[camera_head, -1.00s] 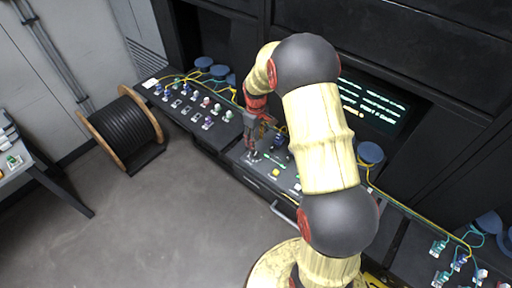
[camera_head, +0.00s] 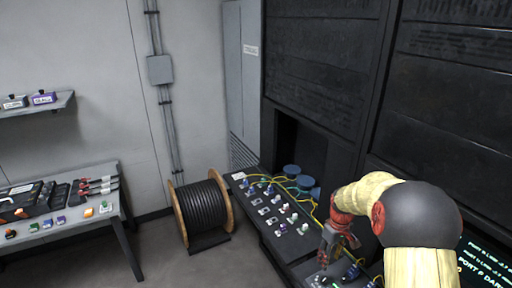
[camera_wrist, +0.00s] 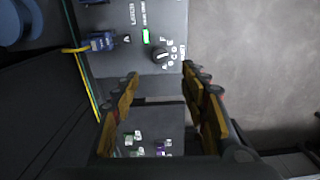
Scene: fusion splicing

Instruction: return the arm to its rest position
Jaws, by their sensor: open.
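My arm (camera_head: 418,215) comes in from the lower right, cream with dark grey joints, and is bent with its end pointing down. My gripper (camera_head: 328,258) hangs over the dark bench (camera_head: 268,226), close above its panel. In the wrist view my gripper (camera_wrist: 165,132) has its fingers spread wide with nothing between them. A panel with a black rotary knob (camera_wrist: 161,55), a green light (camera_wrist: 146,36) and a blue connector (camera_wrist: 102,42) lies beyond the fingertips.
A cable drum (camera_head: 203,208) stands on the floor left of the bench. A side table (camera_head: 62,208) with tools is at far left under a shelf (camera_head: 38,104). Yellow cables (camera_head: 304,194) and several small connectors lie on the bench.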

